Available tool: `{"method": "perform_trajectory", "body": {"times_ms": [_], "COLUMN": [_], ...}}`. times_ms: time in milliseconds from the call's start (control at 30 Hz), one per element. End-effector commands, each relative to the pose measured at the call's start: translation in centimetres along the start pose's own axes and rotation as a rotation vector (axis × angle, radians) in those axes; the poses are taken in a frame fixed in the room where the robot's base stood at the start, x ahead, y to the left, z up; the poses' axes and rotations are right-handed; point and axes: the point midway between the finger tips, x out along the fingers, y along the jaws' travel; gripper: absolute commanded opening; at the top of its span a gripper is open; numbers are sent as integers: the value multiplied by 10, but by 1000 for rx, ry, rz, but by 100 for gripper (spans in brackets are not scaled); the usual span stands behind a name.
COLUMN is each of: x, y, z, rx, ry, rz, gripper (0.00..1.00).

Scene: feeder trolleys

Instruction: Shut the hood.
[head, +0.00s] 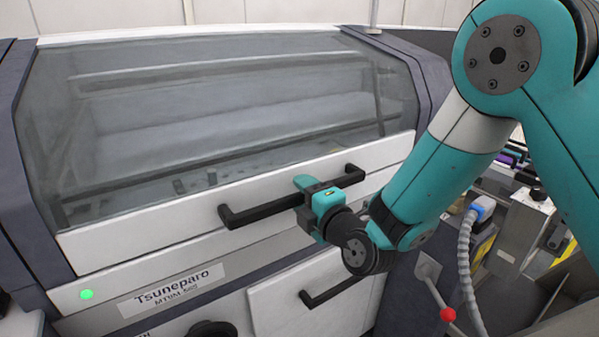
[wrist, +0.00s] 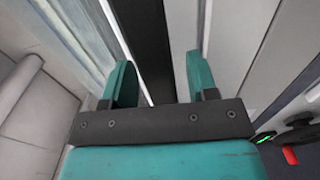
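The hood (head: 230,110) of the grey and white machine has a large clear window and a white lower band. It is down, its band lying along the front panel (head: 230,260) with no clear opening between them. A black bar handle (head: 265,211) runs across the band. My gripper (head: 315,205) is at the right part of this handle. In the wrist view the dark bar (wrist: 150,50) passes between the two teal fingers of my gripper (wrist: 160,85). The fingers are apart, with a gap beside the right one. Whether the left finger touches the bar is unclear.
A green light (head: 86,295) glows on the front panel beside the name label. A lower handle (head: 330,290) sits on a door below. At right are a red-knobbed lever (head: 447,314), a grey hose (head: 465,265) and feeder trolley parts (head: 520,220).

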Motion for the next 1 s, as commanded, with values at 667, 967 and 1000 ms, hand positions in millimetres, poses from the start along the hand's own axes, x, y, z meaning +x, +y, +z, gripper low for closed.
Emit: {"method": "perform_trajectory", "body": {"times_ms": [667, 967, 1000], "x": [16, 15, 13], "y": [-1, 3, 8], "z": [0, 0, 0], "rx": [0, 0, -1], "ry": [0, 0, 1], "rz": [0, -4, -9], "gripper": [28, 0, 0]}}
